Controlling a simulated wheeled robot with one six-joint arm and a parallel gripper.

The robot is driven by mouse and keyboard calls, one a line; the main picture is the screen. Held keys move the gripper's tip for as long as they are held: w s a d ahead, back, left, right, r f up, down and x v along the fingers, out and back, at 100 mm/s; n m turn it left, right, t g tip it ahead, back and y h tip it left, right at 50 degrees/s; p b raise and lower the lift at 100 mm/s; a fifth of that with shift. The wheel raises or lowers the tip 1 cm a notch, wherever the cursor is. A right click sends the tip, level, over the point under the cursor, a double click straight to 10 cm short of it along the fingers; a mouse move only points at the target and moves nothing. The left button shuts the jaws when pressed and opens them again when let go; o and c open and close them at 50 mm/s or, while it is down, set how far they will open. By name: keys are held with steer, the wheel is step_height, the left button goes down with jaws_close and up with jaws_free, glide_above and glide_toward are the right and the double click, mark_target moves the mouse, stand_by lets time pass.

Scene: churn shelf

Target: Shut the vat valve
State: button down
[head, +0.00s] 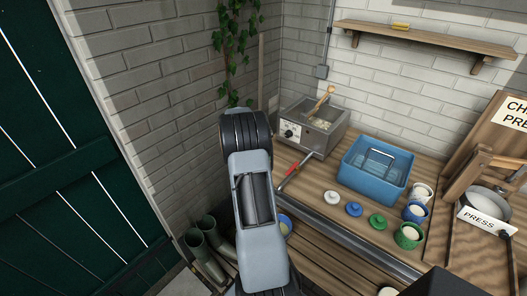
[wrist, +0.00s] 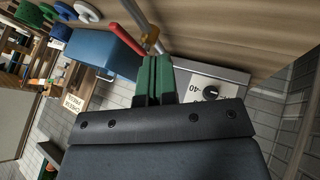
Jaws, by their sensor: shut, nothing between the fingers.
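The vat (head: 311,126) is a steel box with a dial on its front, on the bench in the head view. Its front also shows in the wrist view (wrist: 226,80), with the dial. A red lever handle (head: 292,176) slants out from the vat's lower front; it also shows in the wrist view (wrist: 124,39), with a brass-coloured part (wrist: 138,14) beside it. My gripper (wrist: 157,62) has its green fingers together and empty, their tips close to the lever. I cannot tell whether they touch it. In the head view my arm hides the gripper.
A blue tub (head: 374,184) stands right of the vat, also seen in the wrist view (wrist: 98,49). Several coloured lids and cups are in front of it. A press (head: 487,203) with a sign stands at the far right.

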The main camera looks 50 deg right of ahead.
mark_target(292, 169)
steer(key=p+x, duration=0.1)
steer(key=x, duration=0.4)
steer(key=shift+r, duration=0.1)
steer(key=s+p, duration=0.1)
steer(key=s, duration=0.2)
steer(key=shift+s+d+p, duration=0.1)
steer(key=shift+s+p, duration=0.3)
steer(key=shift+s, duration=0.15)
steer(key=shift+s+f+b, duration=0.1)
steer(key=shift+f+b, duration=0.15)
steer(key=shift+b, duration=0.1)
